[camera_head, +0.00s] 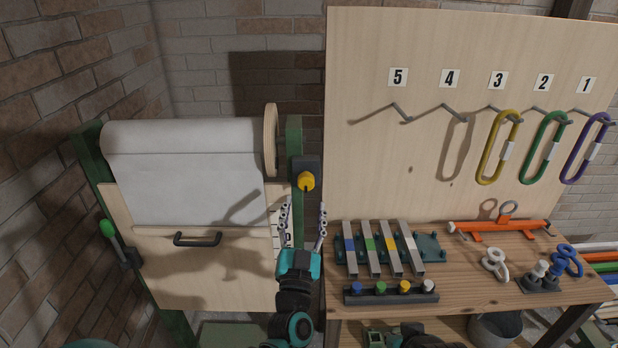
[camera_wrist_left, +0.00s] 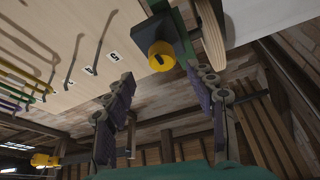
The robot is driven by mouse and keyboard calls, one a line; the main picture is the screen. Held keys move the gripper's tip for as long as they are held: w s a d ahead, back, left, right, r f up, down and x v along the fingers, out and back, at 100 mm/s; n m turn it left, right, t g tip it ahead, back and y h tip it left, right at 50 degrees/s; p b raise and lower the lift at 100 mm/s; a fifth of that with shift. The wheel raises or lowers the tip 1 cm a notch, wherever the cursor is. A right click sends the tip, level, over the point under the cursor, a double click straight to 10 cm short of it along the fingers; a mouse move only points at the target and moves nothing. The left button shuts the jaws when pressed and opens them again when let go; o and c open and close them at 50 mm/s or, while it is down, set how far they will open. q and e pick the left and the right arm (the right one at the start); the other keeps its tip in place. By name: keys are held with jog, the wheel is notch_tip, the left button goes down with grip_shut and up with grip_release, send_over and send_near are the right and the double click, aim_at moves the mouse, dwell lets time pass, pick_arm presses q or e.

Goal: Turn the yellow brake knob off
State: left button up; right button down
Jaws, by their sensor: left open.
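The yellow brake knob (camera_head: 306,181) sits on a dark box (camera_head: 304,163) on the green post beside the paper roll. It also shows in the wrist view (camera_wrist_left: 161,56), near the top middle. My left gripper (camera_head: 304,208) is open and empty, just below the knob in the head view, pointing up at it. In the wrist view its two fingers (camera_wrist_left: 160,82) stand apart, with the knob appearing between and a little beyond their tips. I cannot see contact with the knob. The fingers of my right gripper do not show.
A paper roll (camera_head: 185,135) with a black handle (camera_head: 198,239) and a green lever (camera_head: 108,228) is at left. A pegboard (camera_head: 430,60) with yellow, green and purple rings is at right. The wooden bench (camera_head: 460,290) below it carries metal bars and small parts.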

aim_at(306, 186)
pick_arm(q)
jog(key=shift+w+a+r, duration=0.1)
jog(key=shift+w+r, duration=0.1)
jog(key=shift+w, duration=0.2)
jog(key=x, duration=0.6)
jog(key=shift+w+r, duration=0.1)
jog(key=shift+w, duration=0.2)
jog(key=c, duration=1.2)
